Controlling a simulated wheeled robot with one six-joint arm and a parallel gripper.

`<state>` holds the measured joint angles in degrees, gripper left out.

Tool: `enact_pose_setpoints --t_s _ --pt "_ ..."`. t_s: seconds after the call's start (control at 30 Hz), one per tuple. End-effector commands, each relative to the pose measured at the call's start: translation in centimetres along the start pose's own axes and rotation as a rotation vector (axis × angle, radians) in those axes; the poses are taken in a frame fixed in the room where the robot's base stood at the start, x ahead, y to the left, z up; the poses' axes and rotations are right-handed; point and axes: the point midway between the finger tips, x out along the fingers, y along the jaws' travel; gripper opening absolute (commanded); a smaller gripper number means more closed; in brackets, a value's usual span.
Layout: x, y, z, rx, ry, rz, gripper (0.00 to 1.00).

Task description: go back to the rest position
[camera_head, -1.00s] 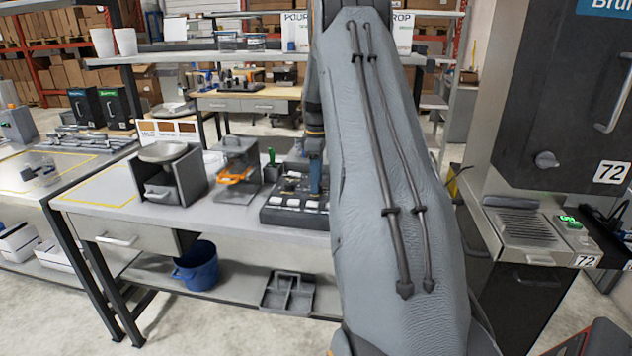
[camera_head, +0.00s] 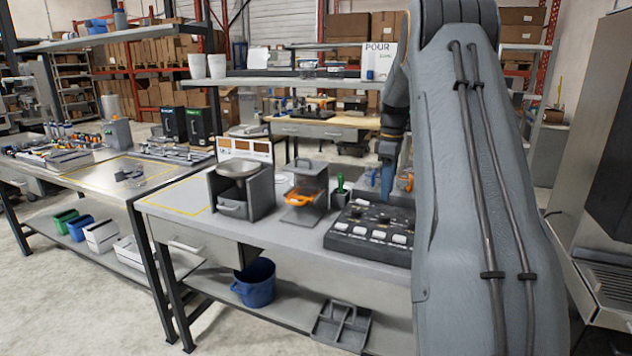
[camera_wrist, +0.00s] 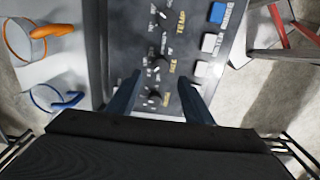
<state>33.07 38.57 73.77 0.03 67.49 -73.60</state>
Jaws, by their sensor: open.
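My gripper shows in the wrist view (camera_wrist: 160,95) with its two dark fingers spread apart and nothing between them. It points down over a dark control panel (camera_wrist: 185,50) with several knobs and a column of buttons, one of them blue. In the head view my arm fills the right of the centre, and the gripper end (camera_head: 387,175) hangs above the back of the same panel (camera_head: 372,232) on the grey workbench. I cannot tell the exact gap between fingertips and panel.
A green-handled tool (camera_head: 341,190) is close by. A shelf (camera_head: 290,80) runs behind. A dark machine (camera_head: 605,190) stands at the right. A blue bucket (camera_head: 255,284) is below.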

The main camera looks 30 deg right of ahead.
Motion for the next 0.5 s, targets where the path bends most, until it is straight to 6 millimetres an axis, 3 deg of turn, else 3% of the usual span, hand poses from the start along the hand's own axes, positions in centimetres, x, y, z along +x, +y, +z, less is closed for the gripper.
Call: enact_pose_setpoints --t_s 0.17,0.27,0.37,0.5 --pt "0.1 -0.3 -0.3 0.004 0.000 0.000 0.46" --pt "0.3 -2.0 -1.7 0.027 0.001 0.003 0.46" --pt "0.9 -5.6 -4.2 0.085 0.004 0.009 0.46" --pt "2.2 -13.0 -7.7 0.202 0.015 0.021 0.46"
